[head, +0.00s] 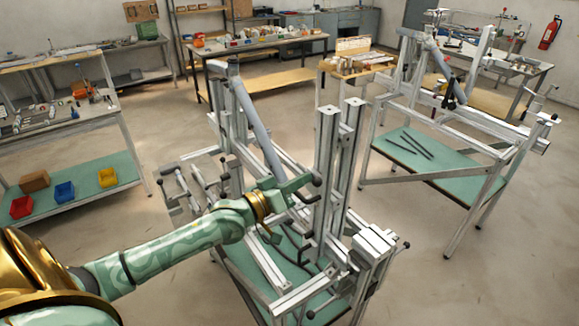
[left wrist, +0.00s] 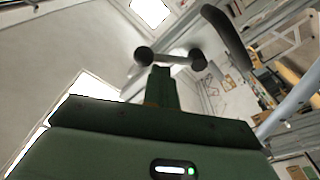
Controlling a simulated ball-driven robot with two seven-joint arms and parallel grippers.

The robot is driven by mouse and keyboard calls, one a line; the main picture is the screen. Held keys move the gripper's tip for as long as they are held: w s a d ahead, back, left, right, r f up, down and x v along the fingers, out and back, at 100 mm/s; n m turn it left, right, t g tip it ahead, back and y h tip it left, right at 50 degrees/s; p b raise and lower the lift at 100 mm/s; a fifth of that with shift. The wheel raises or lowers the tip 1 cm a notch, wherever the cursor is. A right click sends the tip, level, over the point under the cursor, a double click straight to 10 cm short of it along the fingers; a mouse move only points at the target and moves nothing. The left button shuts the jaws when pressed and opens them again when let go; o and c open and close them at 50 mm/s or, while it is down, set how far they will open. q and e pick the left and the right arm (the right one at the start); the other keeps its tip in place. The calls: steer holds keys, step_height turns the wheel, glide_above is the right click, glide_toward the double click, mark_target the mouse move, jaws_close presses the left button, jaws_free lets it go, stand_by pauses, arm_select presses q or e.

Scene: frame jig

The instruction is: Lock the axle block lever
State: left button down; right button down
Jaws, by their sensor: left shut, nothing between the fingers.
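The frame jig (head: 325,190) is a stand of aluminium profiles with tall posts in the middle of the head view. My left gripper (head: 304,182) is shut and empty, with its tip close to the left side of the tall posts. A dark ball knob (head: 316,179) shows right at its tip. In the left wrist view, a short metal bar with black ball ends (left wrist: 172,58) lies just beyond the shut fingers (left wrist: 160,88). A black curved handle (left wrist: 228,38) is to its right. I cannot tell which is the axle block lever, or whether the gripper touches the bar.
A slanted grey tube (head: 258,125) rises behind my gripper. A second similar jig (head: 440,130) stands at the right. A shelf with coloured bins (head: 64,191) is at the left. Open floor lies between.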

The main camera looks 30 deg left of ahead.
arm_select(q)
steer(key=shift+s+d+f+m+h, duration=0.15)
steer(key=shift+d+f+m, duration=0.15)
steer(key=shift+m, duration=0.75)
steer(key=shift+s+d+f+m+h, duration=0.15)
steer(key=shift+f+m, duration=0.3)
steer(key=shift+m, duration=0.65)
steer(key=shift+d+f+m+h, duration=0.1)
steer(key=shift+d+f+m, duration=0.2)
steer(key=shift+m, duration=0.75)
steer(key=shift+f, duration=0.1)
